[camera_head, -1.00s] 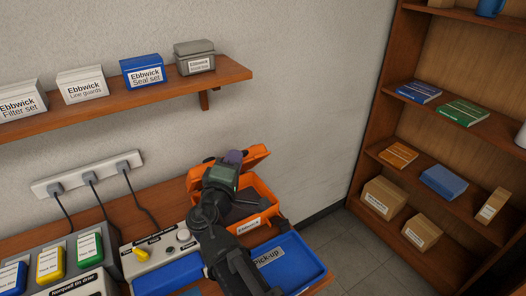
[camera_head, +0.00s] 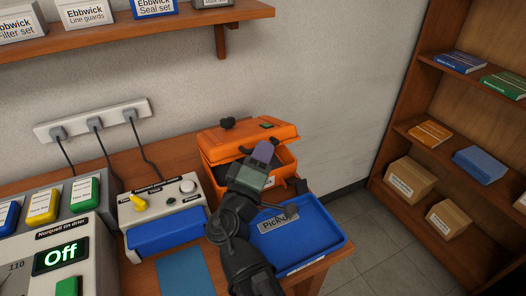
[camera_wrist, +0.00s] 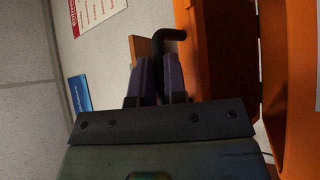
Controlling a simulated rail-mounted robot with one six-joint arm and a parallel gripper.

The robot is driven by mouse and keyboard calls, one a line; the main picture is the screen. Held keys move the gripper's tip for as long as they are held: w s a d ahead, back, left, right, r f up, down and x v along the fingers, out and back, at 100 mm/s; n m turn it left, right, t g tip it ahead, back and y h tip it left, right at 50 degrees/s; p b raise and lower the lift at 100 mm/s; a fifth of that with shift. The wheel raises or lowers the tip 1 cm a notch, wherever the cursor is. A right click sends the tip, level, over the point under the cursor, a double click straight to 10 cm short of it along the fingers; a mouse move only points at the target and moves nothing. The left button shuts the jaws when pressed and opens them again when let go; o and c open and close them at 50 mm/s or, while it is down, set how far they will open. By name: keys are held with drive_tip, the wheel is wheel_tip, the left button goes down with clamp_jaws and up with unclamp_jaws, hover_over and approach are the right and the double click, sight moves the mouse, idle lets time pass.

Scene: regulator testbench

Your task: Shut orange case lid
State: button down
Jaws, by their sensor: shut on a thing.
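The orange case (camera_head: 286,163) stands on the wooden bench behind the blue pick-up tray. Its orange lid (camera_head: 225,145) is tilted forward over the box, partly lowered, with a dark gap at the front. My gripper (camera_head: 264,152) is at the lid's front edge, its purple fingers (camera_wrist: 158,78) shut on the lid's black handle. The bent black handle (camera_wrist: 168,35) shows in the wrist view, running between the fingers, with orange case panels (camera_wrist: 225,60) to the right. My gripper and arm hide part of the case front.
The blue pick-up tray (camera_head: 325,228) lies in front of the case. A control box with a yellow knob (camera_head: 141,231) stands to the left, and a wall shelf (camera_head: 110,42) hangs above. A bookcase (camera_head: 400,150) stands at the right.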

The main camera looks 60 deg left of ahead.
drive_tip(key=shift+a, duration=0.25)
drive_tip(key=c, duration=1.2)
unclamp_jaws()
drive_tip(key=shift+a+f, duration=0.2)
drive_tip(key=shift+c, duration=0.2)
drive_tip(key=shift+o, duration=0.4)
drive_tip(key=shift+d, duration=0.1)
drive_tip(key=b+v, duration=0.3)
drive_tip(key=v, duration=0.8)
drive_tip(key=shift+r, duration=0.15)
drive_tip(key=shift+r, duration=0.1)
